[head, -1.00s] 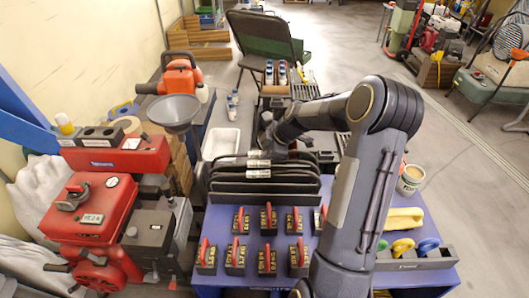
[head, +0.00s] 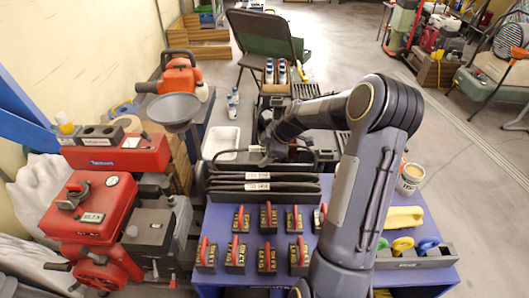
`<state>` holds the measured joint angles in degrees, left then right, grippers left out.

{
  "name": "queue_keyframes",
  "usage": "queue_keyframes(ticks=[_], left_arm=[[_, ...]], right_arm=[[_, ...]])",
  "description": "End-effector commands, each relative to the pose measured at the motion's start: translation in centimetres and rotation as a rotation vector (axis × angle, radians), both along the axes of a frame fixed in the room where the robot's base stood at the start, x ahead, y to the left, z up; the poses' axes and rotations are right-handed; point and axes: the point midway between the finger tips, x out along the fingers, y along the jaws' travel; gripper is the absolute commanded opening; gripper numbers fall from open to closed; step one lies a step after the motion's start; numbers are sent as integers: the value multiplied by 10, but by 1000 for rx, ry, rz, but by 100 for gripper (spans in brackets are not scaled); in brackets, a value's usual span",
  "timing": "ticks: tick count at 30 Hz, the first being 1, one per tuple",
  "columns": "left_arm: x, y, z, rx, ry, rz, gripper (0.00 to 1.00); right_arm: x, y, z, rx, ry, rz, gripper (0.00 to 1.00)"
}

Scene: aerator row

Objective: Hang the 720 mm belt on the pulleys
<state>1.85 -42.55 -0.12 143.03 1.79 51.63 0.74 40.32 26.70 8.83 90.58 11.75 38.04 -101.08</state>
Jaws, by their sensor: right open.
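Black belts with white labels lie in a dark rack on the blue table (head: 222,268). Two labelled belts (head: 258,181) lie close together at the front of the rack. Another black belt (head: 230,154) with a pale label stands higher and further back, apart from those two. I cannot read the labels, so I cannot tell which belt is 720 mm. My right gripper (head: 272,153) is open at the rear belt's label; its fingers are small and partly hidden by my arm. My left gripper is not in view. I cannot make out the pulleys.
Several red-handled black blocks (head: 266,217) stand in front of the rack. A holder with coloured rings (head: 415,256) and a yellow object (head: 404,217) are at right. A white tray (head: 221,142) lies behind.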

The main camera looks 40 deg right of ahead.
Motion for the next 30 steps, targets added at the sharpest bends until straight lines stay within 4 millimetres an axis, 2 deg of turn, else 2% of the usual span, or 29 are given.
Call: queue_keyframes(ticks=[27,30], left_arm=[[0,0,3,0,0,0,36],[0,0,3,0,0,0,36]], right_arm=[[0,0,13,0,0,0,55],[0,0,13,0,0,0,41]])
